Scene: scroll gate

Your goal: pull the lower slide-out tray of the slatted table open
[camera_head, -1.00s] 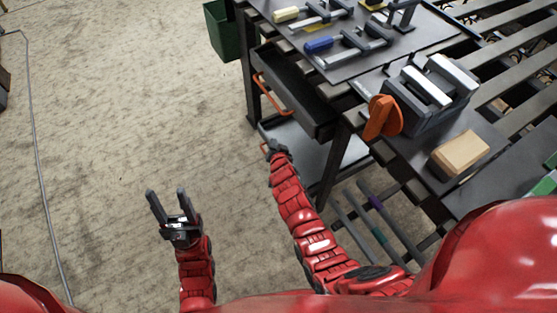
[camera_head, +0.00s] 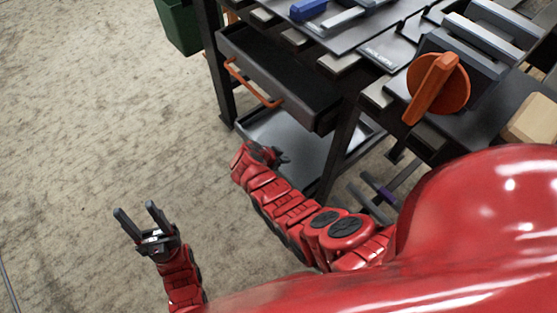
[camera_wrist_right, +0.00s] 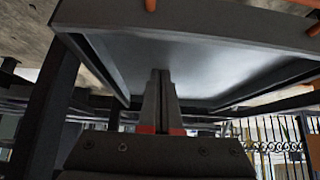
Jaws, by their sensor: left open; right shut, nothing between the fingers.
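The slatted table (camera_head: 350,122) stands at the upper right. Orange handle posts (camera_wrist_right: 151,5) show at the top edge there. My left gripper (camera_head: 137,216) is open and empty over the floor.
The upper drawer (camera_head: 285,80), black with an orange handle (camera_head: 250,83), stands pulled out above my right gripper. A grey vise with an orange knob (camera_head: 437,87) sits on the table. A green bin (camera_head: 180,25) stands behind.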

